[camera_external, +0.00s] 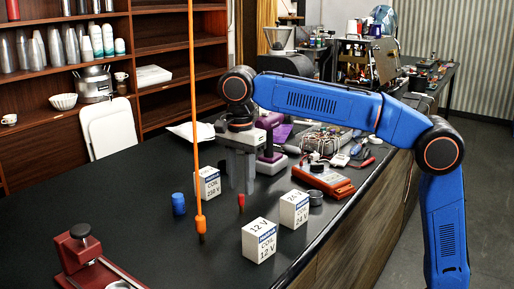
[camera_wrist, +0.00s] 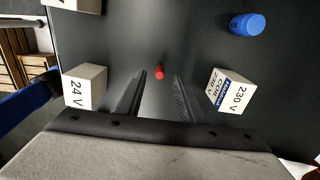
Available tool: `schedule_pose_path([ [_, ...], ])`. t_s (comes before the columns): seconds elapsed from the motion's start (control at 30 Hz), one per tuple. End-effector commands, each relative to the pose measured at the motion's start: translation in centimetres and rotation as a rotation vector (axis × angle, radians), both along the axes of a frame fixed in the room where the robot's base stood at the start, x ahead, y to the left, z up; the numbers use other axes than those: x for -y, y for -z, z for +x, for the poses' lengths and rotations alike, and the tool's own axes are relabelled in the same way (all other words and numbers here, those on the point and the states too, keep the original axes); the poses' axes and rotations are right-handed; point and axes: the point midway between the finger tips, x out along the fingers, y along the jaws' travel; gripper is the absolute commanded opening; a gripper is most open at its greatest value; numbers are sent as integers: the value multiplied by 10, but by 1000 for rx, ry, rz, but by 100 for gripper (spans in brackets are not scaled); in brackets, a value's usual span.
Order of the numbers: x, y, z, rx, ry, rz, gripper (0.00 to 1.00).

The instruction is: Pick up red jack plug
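The red jack plug (camera_external: 241,201) stands upright on the black bench, between the white coil boxes. In the wrist view the red jack plug (camera_wrist: 159,72) is seen from above, near the line between the fingertips. My gripper (camera_external: 242,188) points down above and slightly behind the plug in the outside view. Its two dark fingers (camera_wrist: 160,80) are apart with nothing between them, so it is open. I cannot tell the exact height gap between fingertips and plug.
A 230 V coil box (camera_external: 207,184) and blue cylinder (camera_external: 178,204) stand left. A 12 V box (camera_external: 259,240) and 24 V box (camera_external: 294,209) stand right. A red device (camera_external: 323,180) lies behind.

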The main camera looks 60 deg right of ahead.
Motion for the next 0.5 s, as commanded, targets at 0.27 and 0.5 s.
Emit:
schedule_pose_path([
  [0.27, 0, 32, -1, -2, 0, -1, 35],
  [0.5, 0, 52, -1, -1, 0, 0, 35],
])
